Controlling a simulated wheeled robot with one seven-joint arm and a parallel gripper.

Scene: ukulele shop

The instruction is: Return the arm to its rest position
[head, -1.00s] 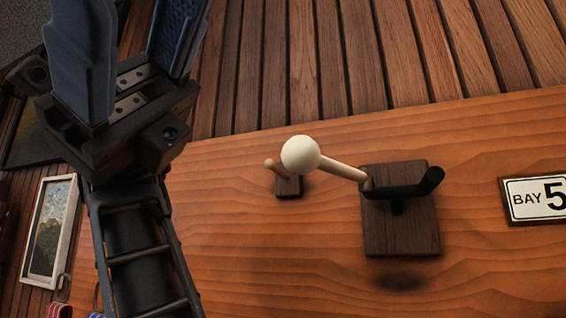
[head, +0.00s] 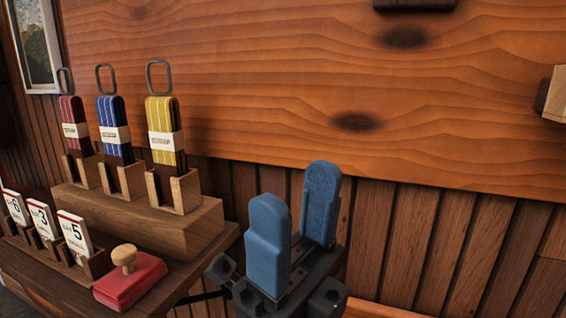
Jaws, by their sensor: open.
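My gripper (head: 296,215) is in the lower middle of the head view, its two blue fingers pointing up and standing apart. It is open, with nothing between the fingers. It is in front of the wood-panelled wall, to the right of the stepped wooden stand. Most of my arm is below the picture and hidden.
A stepped wooden stand (head: 150,222) holds red (head: 73,122), blue (head: 113,125) and yellow (head: 163,130) striped packs in slots. Numbered cards (head: 75,236) and a red block with a wooden knob (head: 130,278) are in front. A pale wooden block (head: 556,95) juts in at right.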

